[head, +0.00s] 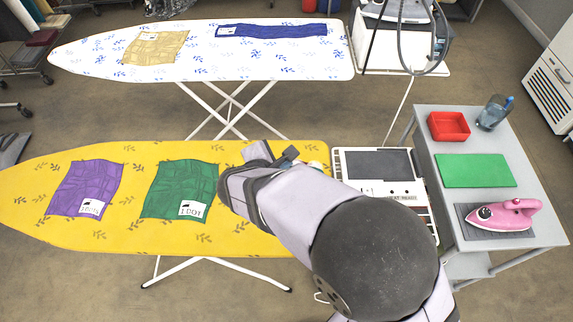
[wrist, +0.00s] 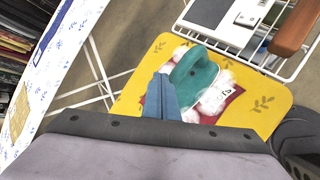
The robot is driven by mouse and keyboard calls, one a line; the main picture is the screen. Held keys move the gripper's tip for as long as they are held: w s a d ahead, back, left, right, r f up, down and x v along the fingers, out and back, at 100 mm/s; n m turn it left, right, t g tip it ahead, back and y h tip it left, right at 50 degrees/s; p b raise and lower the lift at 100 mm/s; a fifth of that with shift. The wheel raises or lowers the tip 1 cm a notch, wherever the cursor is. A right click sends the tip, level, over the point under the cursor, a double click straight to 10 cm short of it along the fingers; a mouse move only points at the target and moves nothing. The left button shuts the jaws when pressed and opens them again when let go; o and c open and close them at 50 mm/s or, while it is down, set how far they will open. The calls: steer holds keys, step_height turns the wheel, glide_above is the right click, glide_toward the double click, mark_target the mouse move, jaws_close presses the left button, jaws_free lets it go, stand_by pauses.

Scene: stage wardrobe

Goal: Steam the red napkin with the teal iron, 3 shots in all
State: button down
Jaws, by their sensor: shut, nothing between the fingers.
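In the wrist view the teal iron (wrist: 195,74) stands on the red napkin (wrist: 232,95) at the end of the yellow ironing board (wrist: 262,108). White steam puffs surround the iron and cover much of the napkin. A white tag on the napkin shows, its print too small to read surely. My gripper (wrist: 164,82) is shut and empty, its blue fingers close beside the iron on the left; touching or apart I cannot tell. In the head view my arm hides the iron and napkin, and only a little steam (head: 316,165) shows past it.
A purple napkin (head: 86,188) and a green napkin (head: 178,186) lie on the yellow board. A control station (head: 375,163) adjoins its right end.

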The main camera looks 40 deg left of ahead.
steer(key=shift+r, duration=0.1)
steer(key=shift+r+p, duration=0.6)
steer(key=shift+r, duration=0.15)
step_height(320, 180, up, 5)
steer(key=p, duration=0.3)
steer(key=shift+p, duration=0.35)
stand_by(0.7)
